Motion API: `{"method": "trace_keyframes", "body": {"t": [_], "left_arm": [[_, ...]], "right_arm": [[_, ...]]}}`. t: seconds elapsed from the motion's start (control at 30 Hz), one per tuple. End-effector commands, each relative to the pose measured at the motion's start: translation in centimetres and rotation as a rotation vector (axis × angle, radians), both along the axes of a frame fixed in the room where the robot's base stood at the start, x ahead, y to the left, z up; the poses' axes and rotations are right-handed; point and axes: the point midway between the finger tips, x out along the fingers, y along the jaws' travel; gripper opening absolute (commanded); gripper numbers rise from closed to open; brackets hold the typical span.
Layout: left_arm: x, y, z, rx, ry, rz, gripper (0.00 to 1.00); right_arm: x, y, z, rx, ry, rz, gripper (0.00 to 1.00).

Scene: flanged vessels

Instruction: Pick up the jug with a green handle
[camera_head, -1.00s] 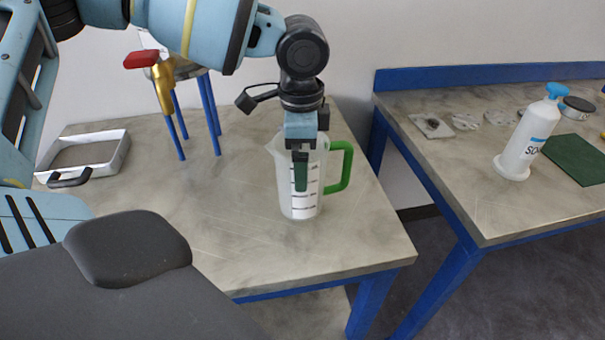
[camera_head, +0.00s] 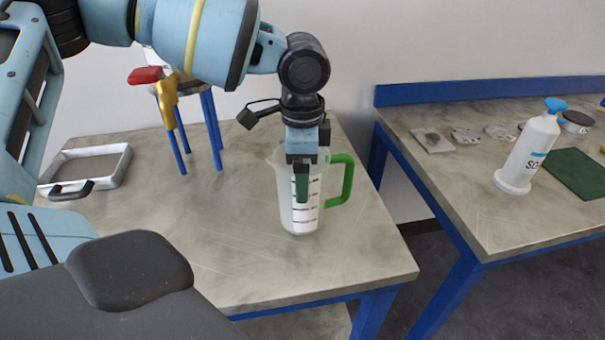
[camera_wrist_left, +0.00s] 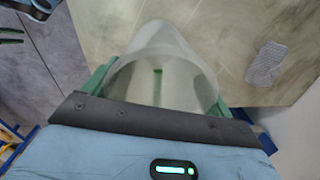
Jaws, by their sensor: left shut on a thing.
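The jug (camera_head: 306,217) is clear plastic with dark measuring marks and a green handle (camera_head: 347,181) on its right. It is upright near the right end of the left table, and I cannot tell whether its base is touching the tabletop. My left gripper (camera_head: 302,188) comes down from above and is shut on the jug, with one green finger in front of its wall. In the left wrist view the jug (camera_wrist_left: 168,65) lies between the gripper's two green fingers (camera_wrist_left: 160,92). The far finger is hidden in the head view. My right gripper is not in view.
The left table (camera_head: 215,250) has clear room left of the jug. A metal tray (camera_head: 120,168) and a blue-legged stand (camera_head: 213,130) with a brass, red-handled valve (camera_head: 165,95) are behind. The right table (camera_head: 485,220), across a gap, holds a white bottle (camera_head: 530,150) and a green mat (camera_head: 580,172).

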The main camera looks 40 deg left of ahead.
Motion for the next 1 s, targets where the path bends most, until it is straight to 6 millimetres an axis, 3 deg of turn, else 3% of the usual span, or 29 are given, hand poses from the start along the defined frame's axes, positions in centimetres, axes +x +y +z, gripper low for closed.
{"method": "trace_keyframes", "body": {"t": [0.27, 0.7, 1.0], "left_arm": [[0.1, 0.0, 4.2, 0.000, -0.008, 0.001, 0.60], [0.1, 0.0, 14.5, -0.001, -0.006, 0.000, 0.60], [0.0, 0.0, 17.3, -0.001, -0.002, 0.000, 0.60]], "right_arm": [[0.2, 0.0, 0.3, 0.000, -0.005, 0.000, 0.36], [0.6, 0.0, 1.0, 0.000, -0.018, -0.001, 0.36], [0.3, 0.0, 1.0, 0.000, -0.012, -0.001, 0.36]]}}
